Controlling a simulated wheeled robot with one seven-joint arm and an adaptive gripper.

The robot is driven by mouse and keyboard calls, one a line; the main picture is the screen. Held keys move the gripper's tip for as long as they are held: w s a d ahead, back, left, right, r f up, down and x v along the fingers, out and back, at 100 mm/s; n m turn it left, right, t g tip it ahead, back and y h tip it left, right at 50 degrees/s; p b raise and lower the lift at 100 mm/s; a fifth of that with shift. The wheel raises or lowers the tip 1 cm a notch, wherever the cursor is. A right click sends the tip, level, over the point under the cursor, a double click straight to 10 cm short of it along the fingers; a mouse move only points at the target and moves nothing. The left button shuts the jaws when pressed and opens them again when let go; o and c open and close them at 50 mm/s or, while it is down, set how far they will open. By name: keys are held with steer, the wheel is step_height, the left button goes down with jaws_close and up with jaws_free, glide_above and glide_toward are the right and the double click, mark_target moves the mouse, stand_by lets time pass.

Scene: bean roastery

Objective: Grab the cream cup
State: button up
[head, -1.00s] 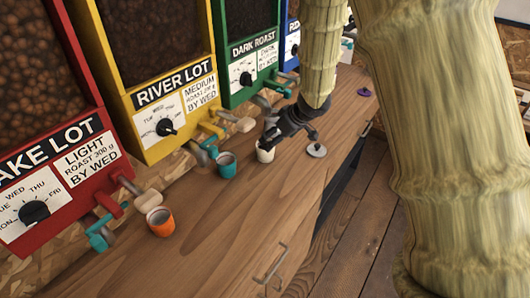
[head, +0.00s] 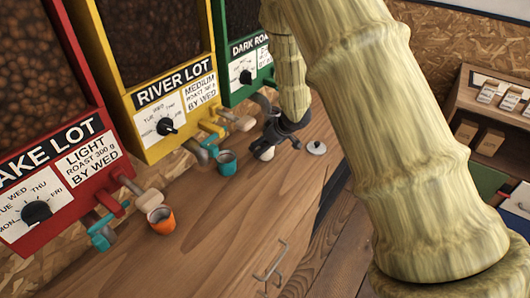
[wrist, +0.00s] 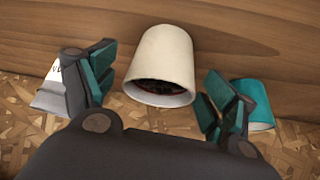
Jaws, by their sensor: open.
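The cream cup (wrist: 165,55) stands on the wooden counter and has dark contents inside. In the wrist view it sits between and just beyond the two fingers of my gripper (wrist: 155,95), which are spread apart. In the head view my gripper (head: 278,148) is low over the counter at the cream cup (head: 267,154), which is partly hidden by the fingers. I cannot tell whether a finger touches the cup.
A teal cup (head: 227,163) stands close to the left of the cream cup, and an orange cup (head: 161,220) stands farther left. Bean dispensers with spouts (head: 213,130) line the back. The front counter is clear.

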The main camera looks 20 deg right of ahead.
steer(key=shift+w+a+f, duration=0.1)
steer(key=shift+w+f, duration=0.1)
steer(key=shift+f, duration=0.15)
steer(key=shift+c, duration=0.4)
steer(key=c, duration=1.2)
steer(key=shift+r, duration=0.1)
